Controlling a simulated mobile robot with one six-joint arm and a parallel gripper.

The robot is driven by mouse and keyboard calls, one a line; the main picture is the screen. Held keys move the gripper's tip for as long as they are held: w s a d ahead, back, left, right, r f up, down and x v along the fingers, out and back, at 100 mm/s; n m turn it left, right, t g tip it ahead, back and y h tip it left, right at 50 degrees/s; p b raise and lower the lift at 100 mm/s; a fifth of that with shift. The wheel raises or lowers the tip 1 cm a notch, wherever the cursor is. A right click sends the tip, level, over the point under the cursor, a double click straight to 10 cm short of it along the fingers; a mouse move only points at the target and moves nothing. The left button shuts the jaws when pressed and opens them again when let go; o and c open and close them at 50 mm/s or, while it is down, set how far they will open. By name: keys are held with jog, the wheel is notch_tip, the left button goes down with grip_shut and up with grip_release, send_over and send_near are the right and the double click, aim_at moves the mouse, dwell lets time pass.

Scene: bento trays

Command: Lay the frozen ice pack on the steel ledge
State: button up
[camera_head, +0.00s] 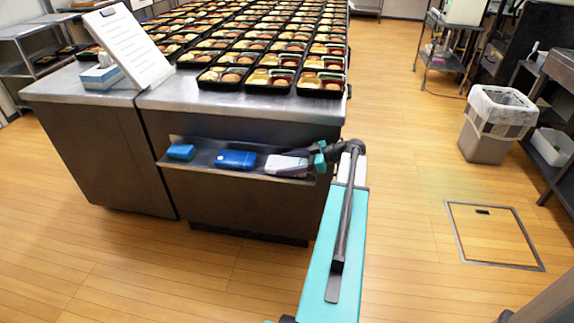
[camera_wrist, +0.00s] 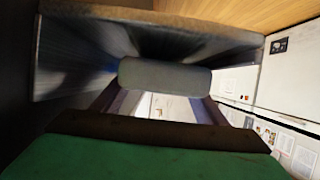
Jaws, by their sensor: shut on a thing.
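The steel ledge (camera_head: 214,169) runs along the front of the counter, below its top. A white pack (camera_head: 286,163), which looks like the ice pack, is at the right part of the ledge. My gripper (camera_head: 304,159) reaches in from the right and is shut on it. In the wrist view the pack (camera_wrist: 165,75) is a pale grey rounded end between my fingers. Its underside is hidden, so I cannot tell whether it rests on the ledge or hangs just above it.
A blue pack (camera_head: 235,159) lies on the ledge just left of the white pack, and a smaller blue block (camera_head: 181,151) lies at the left end. Bento trays (camera_head: 270,80) crowd the counter top. A bin (camera_head: 494,125) stands to the right on open floor.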

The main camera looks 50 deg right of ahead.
jog(key=shift+f+b, duration=0.4)
jog(key=shift+b, duration=0.05)
jog(key=o, duration=1.3)
jog(key=shift+s+f, duration=0.1)
jog(key=shift+a, duration=0.25)
jog(key=shift+r+p, duration=0.7)
jog(key=shift+p, duration=0.25)
jog(key=v, duration=1.2)
jog(key=shift+d+r, duration=0.1)
jog(key=shift+d, duration=0.1)
